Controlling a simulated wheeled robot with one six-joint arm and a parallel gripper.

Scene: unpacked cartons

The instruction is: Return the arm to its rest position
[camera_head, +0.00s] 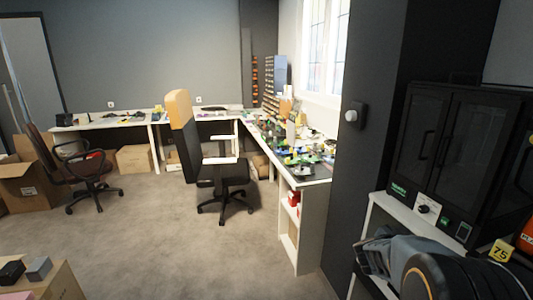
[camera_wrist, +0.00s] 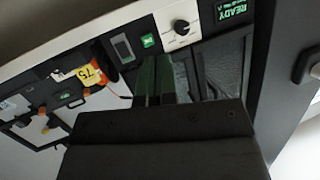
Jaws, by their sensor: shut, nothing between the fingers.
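My gripper (camera_wrist: 154,80) shows in the wrist view as two dark fingers side by side, shut with nothing between them. Behind the fingertips is the front of a black cabinet-like machine (camera_wrist: 205,70), with a knob, a green button and a display reading READY. My arm (camera_head: 430,270) crosses the lower right of the head view, in front of the same machine (camera_head: 440,150). The fingers cannot be made out clearly in the head view. Whether they touch the machine cannot be told.
A yellow tag marked 75 (camera_head: 499,251) is at the right. A white shelf unit (camera_head: 300,230) and a cluttered desk (camera_head: 310,172) stand in the middle. Office chairs (camera_head: 210,165) and an open carton (camera_head: 25,180) stand on carpet. The central floor is clear.

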